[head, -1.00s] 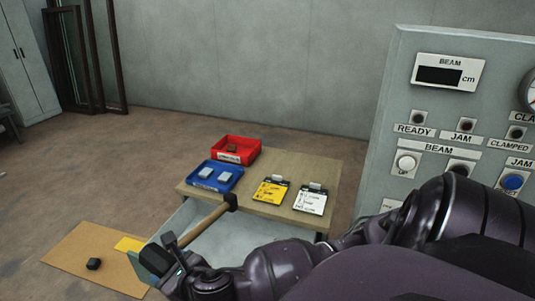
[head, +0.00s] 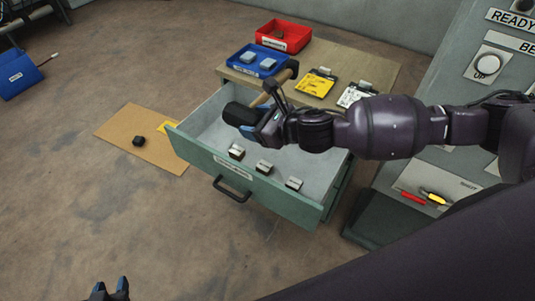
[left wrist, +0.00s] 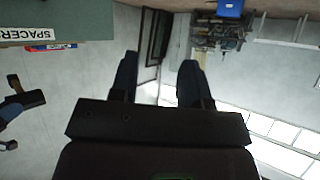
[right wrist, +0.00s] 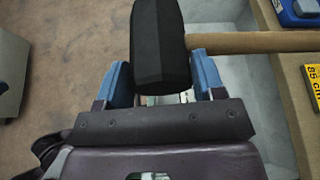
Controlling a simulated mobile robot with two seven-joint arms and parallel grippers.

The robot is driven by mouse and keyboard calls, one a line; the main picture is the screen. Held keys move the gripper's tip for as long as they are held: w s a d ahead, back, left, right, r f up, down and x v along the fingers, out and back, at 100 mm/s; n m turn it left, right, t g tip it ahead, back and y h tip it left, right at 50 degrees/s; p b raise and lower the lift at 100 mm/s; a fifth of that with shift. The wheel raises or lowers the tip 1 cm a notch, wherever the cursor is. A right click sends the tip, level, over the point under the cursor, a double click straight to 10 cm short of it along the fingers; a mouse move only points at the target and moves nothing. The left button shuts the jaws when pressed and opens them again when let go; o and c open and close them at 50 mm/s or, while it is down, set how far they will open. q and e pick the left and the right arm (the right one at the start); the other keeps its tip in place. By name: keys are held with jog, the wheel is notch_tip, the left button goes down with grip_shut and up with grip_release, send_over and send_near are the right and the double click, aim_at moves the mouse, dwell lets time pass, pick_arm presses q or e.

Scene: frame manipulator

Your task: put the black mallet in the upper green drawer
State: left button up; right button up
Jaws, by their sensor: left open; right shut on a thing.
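The mallet has a black head (head: 240,114) and a wooden handle (head: 263,98) that reaches toward the tabletop. My right gripper (head: 264,126) is shut on the mallet head and holds it over the open upper green drawer (head: 205,160). In the right wrist view the black head (right wrist: 160,45) is between the blue fingers and the handle (right wrist: 260,42) points right. The drawer is pulled out, with three small blocks (head: 264,167) inside near its front. My left gripper (head: 110,288) is open and empty, low at the left, away from the drawer; its fingers (left wrist: 158,85) show apart.
A grey control panel (head: 460,100) stands at right. A brown mat (head: 135,125) with a black block (head: 138,141) lies left of the drawer.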

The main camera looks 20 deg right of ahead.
jog(key=w+f+n+g+y+b, duration=0.4)
jog(key=f+n+b, duration=0.1)
jog(key=n+g+y+b, duration=0.2)
jog(key=n+g+b, duration=0.25)
jog(key=b, duration=0.35)
send_over(265, 168)
jog(key=shift+m, duration=0.25)
notch_tip(265, 168, down, 16)
jog(key=shift+f, duration=0.15)
notch_tip(265, 168, down, 5)
jog(key=shift+f+b, duration=0.1)
jog(key=shift+b, duration=0.55)
pick_arm(q)
notch_tip(265, 168, down, 16)
jog(key=s+g, duration=0.2)
jog(key=shift+s, duration=0.25)
jog(key=shift+w+r, duration=0.1)
jog(key=shift+r, duration=0.1)
